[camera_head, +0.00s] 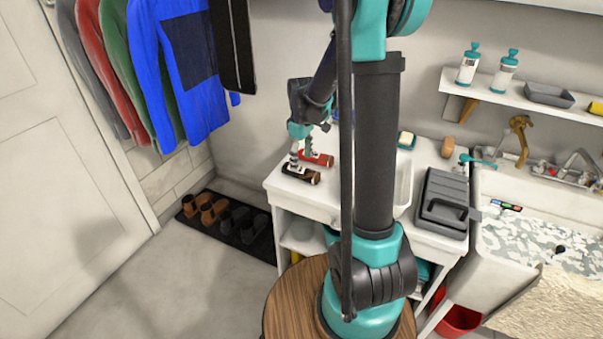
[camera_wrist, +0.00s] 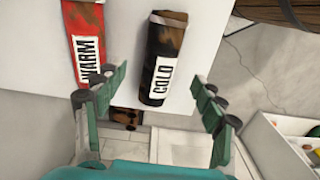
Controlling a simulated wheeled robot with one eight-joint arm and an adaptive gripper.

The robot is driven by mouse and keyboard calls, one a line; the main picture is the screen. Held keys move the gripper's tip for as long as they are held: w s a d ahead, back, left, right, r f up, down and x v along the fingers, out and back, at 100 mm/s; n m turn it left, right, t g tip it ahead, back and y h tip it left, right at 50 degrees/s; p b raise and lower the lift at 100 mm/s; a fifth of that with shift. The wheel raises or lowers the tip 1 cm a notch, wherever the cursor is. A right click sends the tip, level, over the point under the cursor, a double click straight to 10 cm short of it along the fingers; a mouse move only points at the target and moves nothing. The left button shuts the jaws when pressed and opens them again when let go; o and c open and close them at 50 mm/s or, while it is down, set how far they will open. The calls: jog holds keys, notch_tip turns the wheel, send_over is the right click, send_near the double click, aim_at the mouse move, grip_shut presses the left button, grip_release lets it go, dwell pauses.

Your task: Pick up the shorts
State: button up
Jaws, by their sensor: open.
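I cannot make out anything that is plainly shorts. A dark brown and black rolled item labelled "COLD" (camera_wrist: 165,50) lies on the white counter top (camera_wrist: 215,20); it also shows in the head view (camera_head: 303,175). A red rolled item labelled "WARM" (camera_wrist: 86,35) lies beside it, also in the head view (camera_head: 320,160). My gripper (camera_wrist: 158,80) is open, its fingers spread on either side of the near end of the "COLD" roll. The fingers look empty; I cannot tell whether they touch it.
Jackets, including a blue one (camera_head: 178,75), hang at upper left above a dark shoe mat (camera_head: 225,222). A grey case (camera_head: 443,203) stands on the counter beside a sink (camera_head: 540,230). A shelf (camera_head: 530,97) holds bottles. A round wooden stool top (camera_head: 290,300) is in front.

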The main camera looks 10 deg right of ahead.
aim_at(301, 167)
notch_tip(301, 167, down, 5)
jog(key=shift+w, duration=0.15)
jog(key=c, duration=1.3)
jog(key=shift+r, duration=0.1)
jog(key=shift+c, duration=0.2)
